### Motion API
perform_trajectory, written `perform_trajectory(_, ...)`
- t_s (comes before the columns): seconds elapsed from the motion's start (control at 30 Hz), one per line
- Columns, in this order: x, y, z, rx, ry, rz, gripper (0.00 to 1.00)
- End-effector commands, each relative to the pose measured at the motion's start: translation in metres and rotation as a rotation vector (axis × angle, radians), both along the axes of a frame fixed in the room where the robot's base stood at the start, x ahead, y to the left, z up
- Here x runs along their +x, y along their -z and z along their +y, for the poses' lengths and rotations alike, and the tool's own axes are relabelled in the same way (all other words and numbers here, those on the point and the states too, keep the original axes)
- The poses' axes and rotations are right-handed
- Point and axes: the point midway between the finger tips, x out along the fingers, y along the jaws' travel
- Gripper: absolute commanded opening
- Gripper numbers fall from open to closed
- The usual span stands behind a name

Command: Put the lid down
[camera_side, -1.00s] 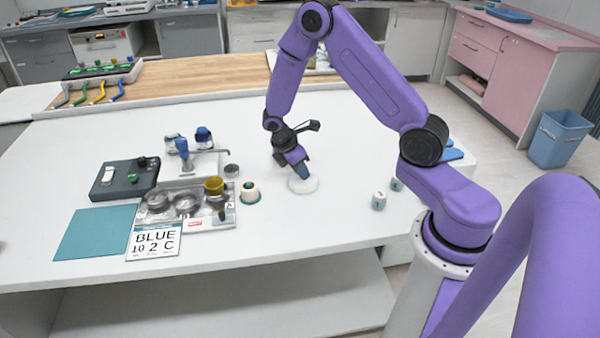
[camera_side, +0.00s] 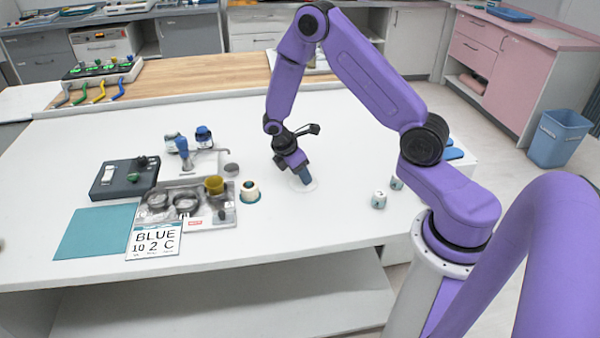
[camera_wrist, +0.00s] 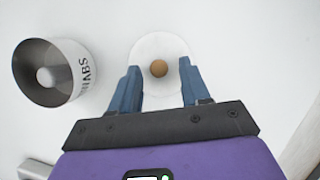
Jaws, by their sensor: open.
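The lid (camera_wrist: 158,48) is a white disc with a round wooden knob, seen in the wrist view. In the side view it is a pale disc (camera_side: 311,187) flat on the white table, partly hidden by my fingers. My gripper (camera_wrist: 158,75) is open, one blue finger on each side of the knob, with clear gaps to it. In the side view my gripper (camera_side: 306,178) points down at the lid. An open white container (camera_wrist: 80,72) with partly readable dark lettering stands left of the fingers in the wrist view, apart from the lid.
Left of my gripper stand a white and teal roll-like item (camera_side: 250,192) and a metal tray (camera_side: 226,219) with bowls.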

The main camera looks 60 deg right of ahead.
Motion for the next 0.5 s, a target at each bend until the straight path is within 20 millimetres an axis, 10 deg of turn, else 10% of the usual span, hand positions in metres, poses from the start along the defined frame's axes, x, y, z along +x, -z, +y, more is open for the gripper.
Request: perform_trajectory(0.5,0.014,-0.081,0.030,0.001,0.000,-0.006,0.46)
